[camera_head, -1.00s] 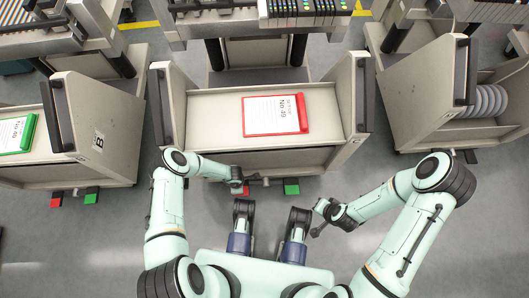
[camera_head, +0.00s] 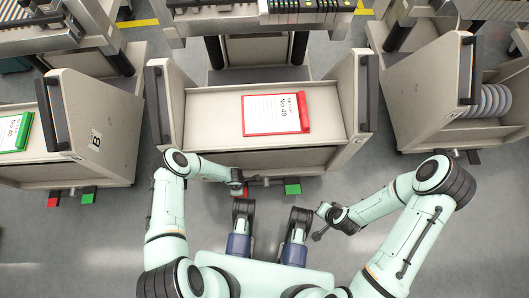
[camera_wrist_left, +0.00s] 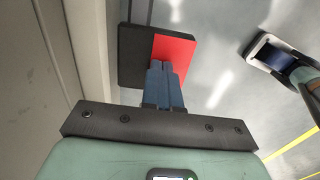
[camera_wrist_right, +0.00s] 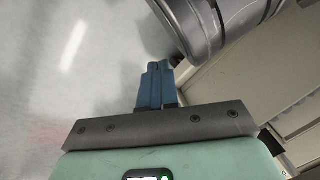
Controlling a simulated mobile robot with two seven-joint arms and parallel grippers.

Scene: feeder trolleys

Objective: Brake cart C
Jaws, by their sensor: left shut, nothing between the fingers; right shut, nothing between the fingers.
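The middle cart (camera_head: 215,154) stands in front of me and shows no letter. At its foot are a green pedal (camera_head: 292,189) and a red pedal (camera_head: 244,193), the red one mostly hidden by my left arm. My left gripper (camera_head: 238,187) is low at the cart's front, over the red pedal. In the left wrist view its shut blue fingers (camera_wrist_left: 165,66) overlap the black-and-red pedal (camera_wrist_left: 176,52); I cannot tell whether they touch it. My right gripper (camera_head: 319,232) is apart from the cart, low on the right. Its fingers (camera_wrist_right: 154,68) are shut and empty.
A cart marked B (camera_head: 97,140) stands left, with its own red pedal (camera_head: 53,202) and green pedal (camera_head: 88,198). Another cart (camera_head: 425,95) with grey discs stands right. A red clipboard (camera_head: 304,111) lies on the middle cart. Grey floor is clear between the carts and me.

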